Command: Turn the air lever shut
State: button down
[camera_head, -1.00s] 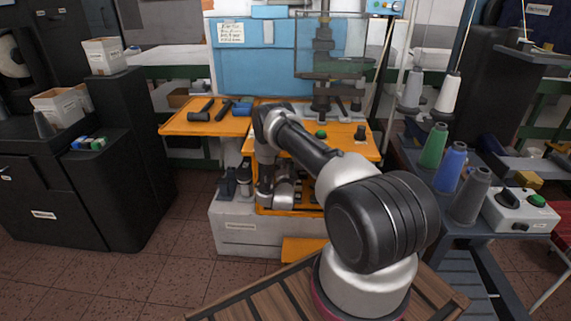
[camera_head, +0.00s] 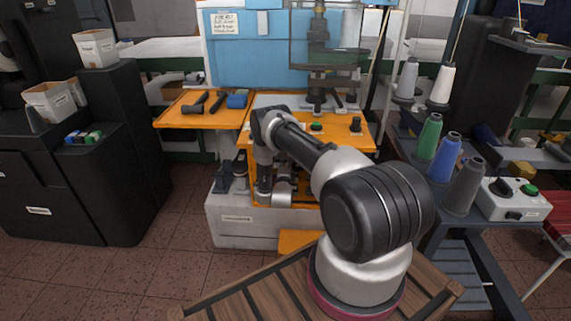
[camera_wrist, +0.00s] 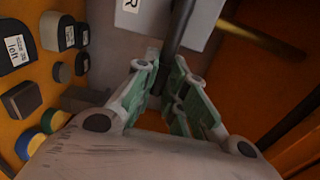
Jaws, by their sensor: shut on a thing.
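My gripper (camera_wrist: 167,84) shows in the wrist view with its two green-padded fingers closed around a dark bar. I take this bar to be the air lever (camera_wrist: 178,28). It runs up from between the fingertips, in front of a grey plate (camera_wrist: 203,20) with a letter on it. The lower end of the lever is hidden by the fingers. In the head view my arm reaches down at the front of the orange-topped machine, and the fingers and lever cannot be made out there.
In the wrist view an orange panel with several dark blocks, one tagged (camera_wrist: 17,48), lies left of my gripper. In the head view, an orange side table (camera_head: 180,118) holds dark tools. Thread cones (camera_head: 429,137) and a grey switch box (camera_head: 514,203) stand at right.

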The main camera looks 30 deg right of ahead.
jog(key=c, duration=1.5)
grip_release()
jog(key=shift+o, duration=0.2)
jog(key=v, duration=1.2)
